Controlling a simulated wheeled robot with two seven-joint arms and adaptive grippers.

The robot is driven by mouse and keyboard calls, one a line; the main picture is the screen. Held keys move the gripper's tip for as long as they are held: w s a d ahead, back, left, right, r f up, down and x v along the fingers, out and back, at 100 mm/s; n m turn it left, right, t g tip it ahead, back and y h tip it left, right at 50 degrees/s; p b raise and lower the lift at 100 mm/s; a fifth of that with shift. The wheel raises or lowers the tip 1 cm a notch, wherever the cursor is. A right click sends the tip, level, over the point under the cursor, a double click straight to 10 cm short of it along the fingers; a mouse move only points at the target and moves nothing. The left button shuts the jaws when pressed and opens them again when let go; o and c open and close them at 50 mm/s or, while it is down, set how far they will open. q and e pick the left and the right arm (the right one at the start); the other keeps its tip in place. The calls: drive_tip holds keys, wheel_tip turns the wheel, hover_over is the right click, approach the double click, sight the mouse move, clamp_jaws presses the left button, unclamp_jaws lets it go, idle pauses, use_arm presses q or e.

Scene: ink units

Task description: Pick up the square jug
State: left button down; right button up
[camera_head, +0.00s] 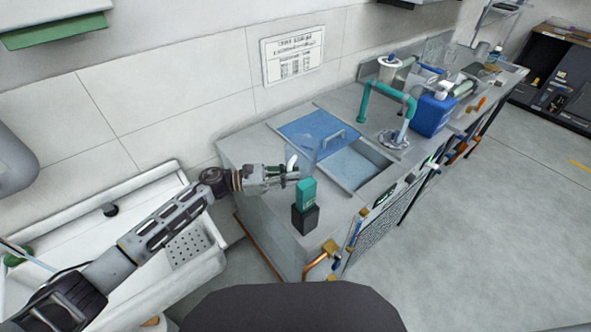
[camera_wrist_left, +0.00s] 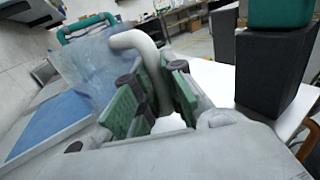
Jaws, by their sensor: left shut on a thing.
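The square jug (camera_head: 326,143) is clear and faintly blue, with a white handle (camera_wrist_left: 136,44). In the head view it shows against the blue lid of the counter basin. My left gripper (camera_head: 290,174) reaches in from the left and is shut on the jug's handle. In the left wrist view the handle runs down between the green finger pads of the left gripper (camera_wrist_left: 158,95), and the clear body (camera_wrist_left: 88,68) lies beyond the fingers. I cannot tell whether the jug's base touches the counter. My right gripper is not in view.
A teal and black bottle-like block (camera_head: 305,208) stands on the counter (camera_head: 262,150) close to the left gripper. Right of the jug are the open basin (camera_head: 352,168), a teal tap pipe (camera_head: 388,92) and a blue canister (camera_head: 432,115). A white sink (camera_head: 150,262) lies below my left arm.

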use_arm(q)
drive_tip(key=shift+r, duration=0.15)
drive_tip(key=shift+r, duration=4.95)
